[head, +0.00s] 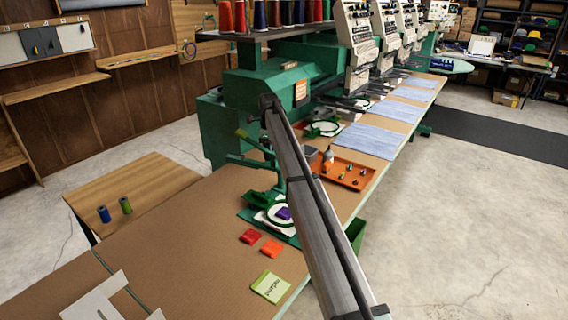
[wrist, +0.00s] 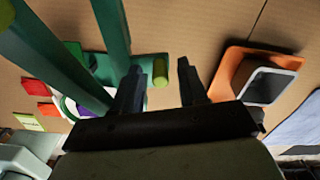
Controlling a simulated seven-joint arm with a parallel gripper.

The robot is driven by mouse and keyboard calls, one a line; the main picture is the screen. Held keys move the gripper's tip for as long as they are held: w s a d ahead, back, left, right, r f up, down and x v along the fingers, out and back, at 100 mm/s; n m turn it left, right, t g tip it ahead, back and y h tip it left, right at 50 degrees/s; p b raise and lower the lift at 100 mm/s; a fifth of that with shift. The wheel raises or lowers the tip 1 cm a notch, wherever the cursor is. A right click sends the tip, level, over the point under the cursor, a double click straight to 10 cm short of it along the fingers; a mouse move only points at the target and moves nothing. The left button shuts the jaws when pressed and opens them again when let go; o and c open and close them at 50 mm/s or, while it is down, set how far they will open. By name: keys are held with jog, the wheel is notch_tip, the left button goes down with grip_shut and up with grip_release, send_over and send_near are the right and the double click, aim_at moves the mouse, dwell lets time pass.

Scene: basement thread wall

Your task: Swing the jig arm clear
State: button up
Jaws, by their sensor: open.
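The green jig stands on the workbench in the head view, its arm (head: 252,160) raised over a green base. A yellow-green knob (head: 241,133) tops its upper end. In the wrist view the knob (wrist: 160,71) appears between my open, empty fingertips (wrist: 159,75); whether it is level with them or below, I cannot tell. Green jig bars (wrist: 112,35) run along the left there. A white hoop with a purple patch (head: 284,213) lies on the base; my arm partly hides this area. In the head view my dark arm end is just above and right of the knob.
Right of the jig, an orange tray (head: 345,178) holds small items; it also shows in the wrist view (wrist: 222,85). Red (head: 251,237), orange (head: 272,248) and lime (head: 270,286) patches lie in front. The green embroidery machine (head: 265,88) stands behind.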

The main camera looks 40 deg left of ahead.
jog(key=shift+r, duration=0.1)
jog(key=shift+r, duration=2.9)
